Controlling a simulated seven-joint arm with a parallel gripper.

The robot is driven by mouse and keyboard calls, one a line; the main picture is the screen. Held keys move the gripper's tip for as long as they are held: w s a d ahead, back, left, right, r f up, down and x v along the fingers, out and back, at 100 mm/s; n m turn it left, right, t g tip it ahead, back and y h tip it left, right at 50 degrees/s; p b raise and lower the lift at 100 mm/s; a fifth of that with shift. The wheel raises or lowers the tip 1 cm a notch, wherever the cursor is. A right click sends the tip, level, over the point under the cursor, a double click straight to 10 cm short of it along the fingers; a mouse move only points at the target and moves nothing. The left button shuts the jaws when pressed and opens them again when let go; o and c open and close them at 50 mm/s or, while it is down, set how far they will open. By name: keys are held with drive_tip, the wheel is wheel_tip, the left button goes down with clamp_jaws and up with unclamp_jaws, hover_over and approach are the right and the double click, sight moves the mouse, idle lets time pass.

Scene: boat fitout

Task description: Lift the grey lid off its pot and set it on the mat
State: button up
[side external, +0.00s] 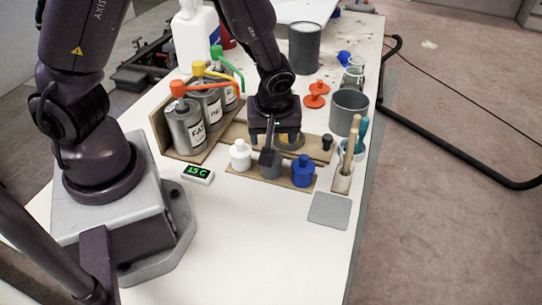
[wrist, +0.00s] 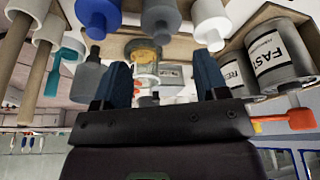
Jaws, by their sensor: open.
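The grey pot with its grey lid (side external: 270,170) stands in the middle of a small wooden rack, between a white-lidded pot (side external: 240,156) and a blue-lidded pot (side external: 303,171). My gripper (side external: 274,150) is low over the rack, and a dark finger hides part of the grey lid in the side view. In the wrist view my gripper (wrist: 161,75) is open, with nothing held between its fingers. The grey lid (wrist: 160,22) shows there beyond the fingertips, apart from them. The flat grey mat (side external: 330,210) lies bare on the bench, right of the rack.
A jar with amber contents (wrist: 145,55) shows between the fingers in the wrist view. Labelled bottles (side external: 185,125) with coloured spouts stand at the left. A holder with brushes (side external: 343,175) stands at the right.

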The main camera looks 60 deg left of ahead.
drive_tip(key=x, duration=0.7)
drive_tip(key=shift+s+f, duration=0.1)
drive_tip(key=shift+f, duration=0.05)
drive_tip(key=shift+c, duration=0.5)
drive_tip(key=c, duration=0.5)
